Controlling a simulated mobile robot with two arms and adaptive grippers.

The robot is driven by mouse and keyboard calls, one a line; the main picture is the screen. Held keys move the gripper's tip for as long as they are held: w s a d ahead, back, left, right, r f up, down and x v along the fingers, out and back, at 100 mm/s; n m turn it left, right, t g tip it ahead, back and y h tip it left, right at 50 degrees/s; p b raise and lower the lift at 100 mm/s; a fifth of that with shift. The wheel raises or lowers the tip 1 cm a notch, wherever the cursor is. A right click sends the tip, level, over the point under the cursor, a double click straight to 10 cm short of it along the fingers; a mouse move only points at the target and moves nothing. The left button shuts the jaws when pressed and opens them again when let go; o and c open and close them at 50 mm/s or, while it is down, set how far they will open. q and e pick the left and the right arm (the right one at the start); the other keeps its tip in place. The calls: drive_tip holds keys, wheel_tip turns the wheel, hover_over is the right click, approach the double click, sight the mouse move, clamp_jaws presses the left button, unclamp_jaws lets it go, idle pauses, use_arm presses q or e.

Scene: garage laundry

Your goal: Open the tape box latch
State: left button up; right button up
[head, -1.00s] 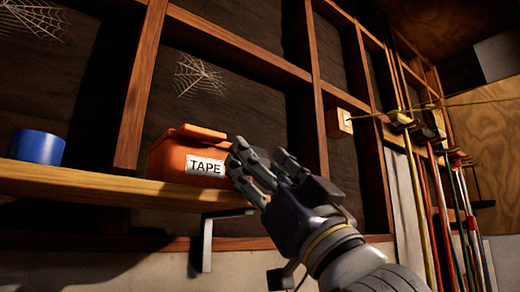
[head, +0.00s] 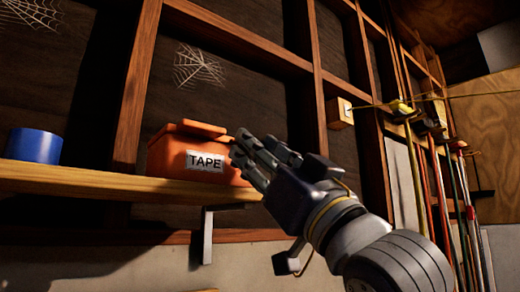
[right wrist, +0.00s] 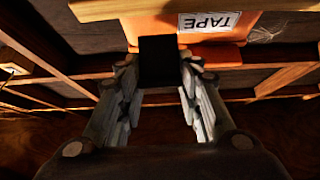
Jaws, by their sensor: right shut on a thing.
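The orange tape box (head: 172,157), with a white TAPE label (head: 205,162), stands on a wooden shelf. It also shows upside down in the right wrist view (right wrist: 215,52). My right gripper (head: 245,150) is at the right part of the box's front. In the right wrist view its two fingers (right wrist: 158,68) are on either side of a dark block (right wrist: 160,58) beside the label, which looks like the latch. The gripper is shut on it. In the head view the gripper hides this part. My left gripper is in neither view.
A blue roll (head: 34,145) stands left of the box on the shelf (head: 90,181). A metal bracket (head: 208,236) is below the shelf. Wooden studs and cobwebs are behind. Long-handled tools (head: 455,200) hang at the right.

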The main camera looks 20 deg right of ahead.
drive_tip(key=shift+r+g, duration=0.15)
drive_tip(key=shift+g, duration=0.15)
drive_tip(key=o, duration=1.1)
drive_tip(key=shift+c, duration=0.2)
drive_tip(key=v, duration=1.2)
